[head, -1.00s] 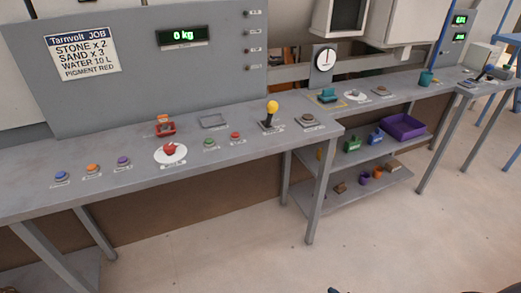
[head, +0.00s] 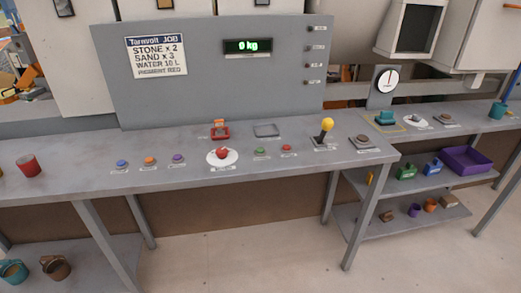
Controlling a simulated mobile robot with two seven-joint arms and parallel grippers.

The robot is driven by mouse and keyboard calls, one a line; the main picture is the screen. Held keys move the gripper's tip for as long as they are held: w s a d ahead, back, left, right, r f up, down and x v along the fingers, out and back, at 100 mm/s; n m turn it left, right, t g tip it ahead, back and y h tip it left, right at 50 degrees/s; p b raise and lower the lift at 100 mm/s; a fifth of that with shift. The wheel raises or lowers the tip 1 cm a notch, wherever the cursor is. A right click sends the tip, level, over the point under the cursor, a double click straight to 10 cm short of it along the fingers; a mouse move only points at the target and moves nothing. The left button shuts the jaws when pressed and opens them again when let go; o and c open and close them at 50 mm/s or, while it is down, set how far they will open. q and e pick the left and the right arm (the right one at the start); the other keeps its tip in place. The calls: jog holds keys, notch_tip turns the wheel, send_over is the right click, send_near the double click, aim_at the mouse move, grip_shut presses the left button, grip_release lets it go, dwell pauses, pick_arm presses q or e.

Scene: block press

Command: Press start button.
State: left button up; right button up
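A small green button (head: 260,152) and a small red button (head: 287,148) sit side by side on the grey bench (head: 200,178) in the head view. A larger red knob (head: 221,153) stands on a white disc left of them. Blue (head: 122,163), orange (head: 150,160) and purple (head: 178,158) buttons line the bench further left. Each has a small label too blurred to read, so I cannot tell which is the start button. Neither of my grippers is in view.
A yellow-topped lever (head: 325,127) and a brown-grey button (head: 362,141) stand to the right. A red switch guard (head: 220,131) is behind the knob. A red cup (head: 28,165) is at the left. The panel (head: 210,85) reads 0 kg. The bench front is clear.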

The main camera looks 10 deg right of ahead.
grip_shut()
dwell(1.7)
